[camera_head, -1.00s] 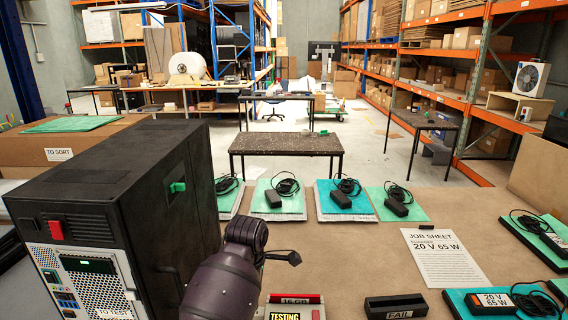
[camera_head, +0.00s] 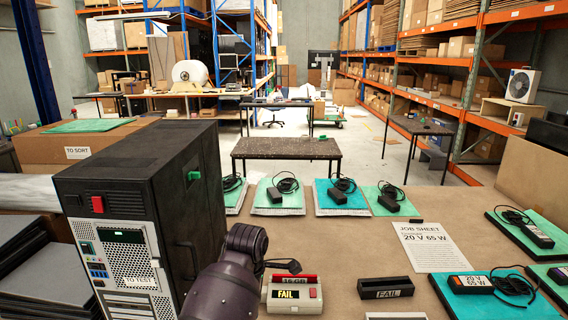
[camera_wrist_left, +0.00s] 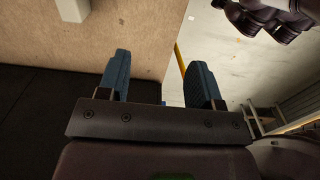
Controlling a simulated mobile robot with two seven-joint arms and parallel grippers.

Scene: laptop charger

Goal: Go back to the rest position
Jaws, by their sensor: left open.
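My left gripper (camera_wrist_left: 160,88) shows in the left wrist view with its two blue finger pads wide apart and nothing between them. Below it are a brown panel and a pale floor. I cannot make out the left fingers there. My right gripper is in neither view.
A black computer tower (camera_head: 135,180) stands close left of the arm.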

